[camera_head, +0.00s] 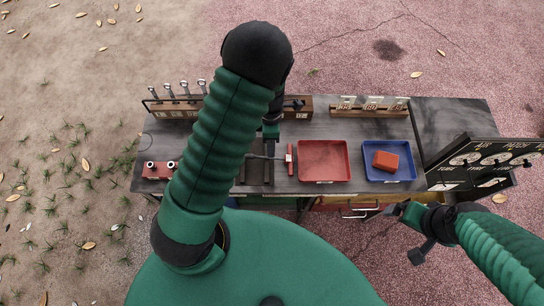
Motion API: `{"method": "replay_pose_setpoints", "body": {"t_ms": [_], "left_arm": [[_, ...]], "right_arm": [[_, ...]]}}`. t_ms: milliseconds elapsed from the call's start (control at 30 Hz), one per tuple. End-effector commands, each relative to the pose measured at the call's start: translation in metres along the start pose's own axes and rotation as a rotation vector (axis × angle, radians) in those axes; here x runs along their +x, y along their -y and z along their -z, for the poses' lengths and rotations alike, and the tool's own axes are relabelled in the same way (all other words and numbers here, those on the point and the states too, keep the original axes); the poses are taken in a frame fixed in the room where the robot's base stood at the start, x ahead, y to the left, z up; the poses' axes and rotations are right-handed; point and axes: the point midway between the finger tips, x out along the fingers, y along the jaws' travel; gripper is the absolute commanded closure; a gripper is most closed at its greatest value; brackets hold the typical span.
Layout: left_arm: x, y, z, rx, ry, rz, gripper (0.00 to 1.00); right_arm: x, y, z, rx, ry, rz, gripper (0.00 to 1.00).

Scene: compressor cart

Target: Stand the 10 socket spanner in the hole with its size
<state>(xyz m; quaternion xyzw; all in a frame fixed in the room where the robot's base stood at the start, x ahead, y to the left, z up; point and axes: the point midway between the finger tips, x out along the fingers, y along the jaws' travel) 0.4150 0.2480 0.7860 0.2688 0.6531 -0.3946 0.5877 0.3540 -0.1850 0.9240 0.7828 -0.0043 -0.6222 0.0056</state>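A wooden rack (176,111) at the back left holds several upright metal spanners (185,90) above small size labels too small to read. My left arm hides its right end. Another wooden block (298,113) with a label stands at the back middle, partly hidden by that arm. I cannot tell which spanner is the 10. My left gripper (269,150) points down over the dark rails in the middle of the cart; whether it holds anything is unclear. A thin grey rod and a red bar (290,160) lie just beside it. My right gripper (397,211) is off the front edge, its fingers unclear.
A red tray (323,179) and a blue tray (405,174) with an orange-red block (385,160) stand right of centre. A labelled wooden block (369,111) is behind them. A red two-hole block (158,171) is at left, a black gauge panel (484,162) at right.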

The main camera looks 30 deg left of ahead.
Motion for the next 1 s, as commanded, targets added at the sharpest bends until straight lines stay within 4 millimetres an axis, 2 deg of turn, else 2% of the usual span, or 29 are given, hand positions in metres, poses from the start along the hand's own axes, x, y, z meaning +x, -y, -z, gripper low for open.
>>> {"method": "replay_pose_setpoints", "body": {"t_ms": [300,400,567,800,1000], "left_arm": [[0.049,-0.004,-0.001,0.001,0.007,0.005,0.66],[0.057,-0.004,-0.001,0.002,0.009,0.005,0.66],[0.057,-0.004,0.0,0.002,0.008,0.003,0.66],[0.057,-0.004,-0.001,0.002,0.006,0.003,0.98],[0.056,-0.004,-0.002,0.002,0.007,0.003,1.0]], "right_arm": [[0.006,0.0,-0.001,0.001,0.0,0.0,0.04],[0.006,0.0,-0.001,0.001,0.0,0.0,0.04],[0.006,0.0,-0.001,0.0,0.0,0.0,0.04],[0.006,0.0,-0.001,0.0,0.0,0.0,0.04],[0.006,0.0,-0.001,0.0,0.0,0.0,0.04]]}}
